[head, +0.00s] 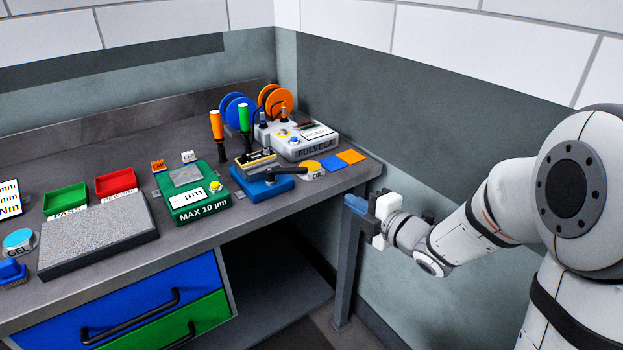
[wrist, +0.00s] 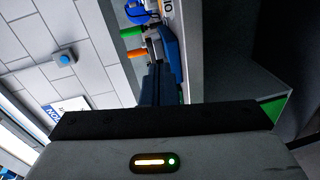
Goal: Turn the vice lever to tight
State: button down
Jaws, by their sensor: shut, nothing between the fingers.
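The vice (head: 262,184) has a blue base and stands on the bench near its right end. Its dark lever (head: 288,171) sticks out to the right, over the bench top near the round OIL tin. Whether the lever stands at tight cannot be read at this size. My gripper (head: 353,204) is shut and empty, with blue fingers, beside the right front corner of the bench. It is to the right of the lever and apart from it.
The OIL tin (head: 312,169) and the grey FULVELA box (head: 300,141) stand close to the vice. The green gauge block (head: 192,191) is left of it, with orange and green screwdrivers (head: 244,119) behind. The bench leg (head: 347,270) is below my gripper.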

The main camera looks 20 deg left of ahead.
jog(key=s+a+n+g+y, duration=0.2)
jog(key=a+n+y, duration=0.1)
jog(key=p, duration=0.2)
send_near(290, 173)
jog(key=s+a, duration=0.1)
jog(key=a, duration=0.3)
jog(key=w, duration=0.1)
jog(key=w+a, duration=0.1)
jog(key=w, duration=0.1)
jog(key=shift+w+f+n, duration=0.1)
jog(key=shift+w+n, duration=0.2)
